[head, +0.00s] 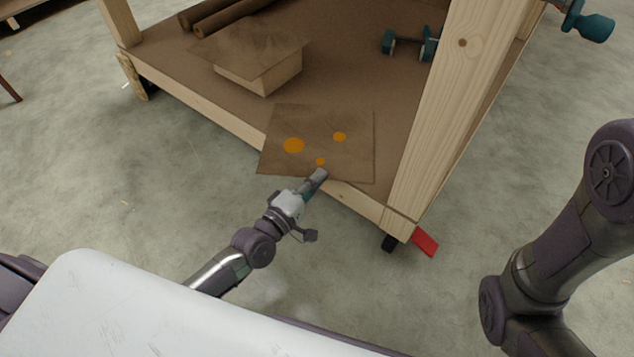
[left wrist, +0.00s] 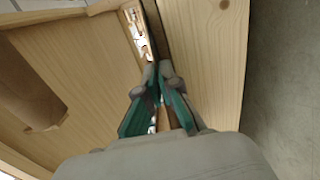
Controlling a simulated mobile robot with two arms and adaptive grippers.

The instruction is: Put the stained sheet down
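The stained sheet (head: 355,155) is a thin brown square with several orange spots. In the head view it is over the front part of the workbench's lower shelf (head: 345,70), and its near edge overlaps the shelf's front rail. My left gripper (head: 319,176) is at the sheet's near edge. In the left wrist view the fingers (left wrist: 160,80) are close together on a thin dark edge, which looks like the sheet seen edge-on. I cannot tell whether the sheet touches the shelf. My right arm shows at the right, but its gripper is out of view.
A wooden block (head: 262,76) with a plain brown sheet (head: 252,47) on top stands on the shelf, left of the stained sheet. Brown rolls (head: 228,18) lie at the back left. Teal clamps (head: 408,44) lie behind a thick wooden leg (head: 455,100) at the right.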

